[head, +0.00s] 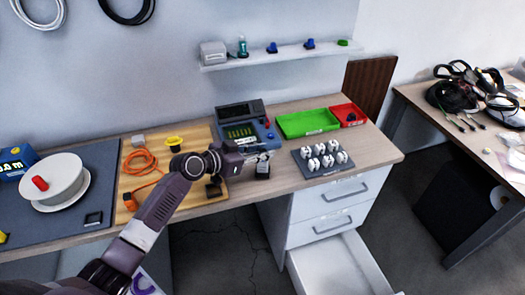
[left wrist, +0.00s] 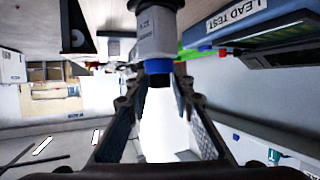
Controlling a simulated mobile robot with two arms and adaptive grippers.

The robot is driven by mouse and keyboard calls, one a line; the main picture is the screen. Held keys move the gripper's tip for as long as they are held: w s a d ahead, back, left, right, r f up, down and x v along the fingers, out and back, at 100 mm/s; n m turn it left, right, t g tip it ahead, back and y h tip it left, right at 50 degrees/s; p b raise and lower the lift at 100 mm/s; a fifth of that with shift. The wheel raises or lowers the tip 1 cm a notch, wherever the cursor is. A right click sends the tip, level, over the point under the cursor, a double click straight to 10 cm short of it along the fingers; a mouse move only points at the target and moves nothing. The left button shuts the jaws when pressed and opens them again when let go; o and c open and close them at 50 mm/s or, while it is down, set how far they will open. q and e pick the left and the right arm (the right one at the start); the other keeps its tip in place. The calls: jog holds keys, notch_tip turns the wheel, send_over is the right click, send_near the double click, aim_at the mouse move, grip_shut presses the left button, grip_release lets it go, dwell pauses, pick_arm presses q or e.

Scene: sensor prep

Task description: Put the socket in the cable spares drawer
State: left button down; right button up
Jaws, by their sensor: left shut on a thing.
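My left gripper (head: 258,157) is over the front part of the workbench, right of the orange cable. In the left wrist view the gripper (left wrist: 155,92) is shut on a grey cylindrical socket (left wrist: 157,32) with a blue band, held between its fingertips. In the head view the socket (head: 262,171) is small and partly hidden by the fingers. A white drawer (head: 345,268) under the bench is pulled open at the bottom and looks empty inside. Its label cannot be read. My right gripper is not in view.
Two shut drawers (head: 328,208) are above the open one. Floor left of the drawers is clear.

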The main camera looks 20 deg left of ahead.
pick_arm(q)
jog(key=shift+f, duration=0.15)
jog(key=c, duration=1.7)
grip_release()
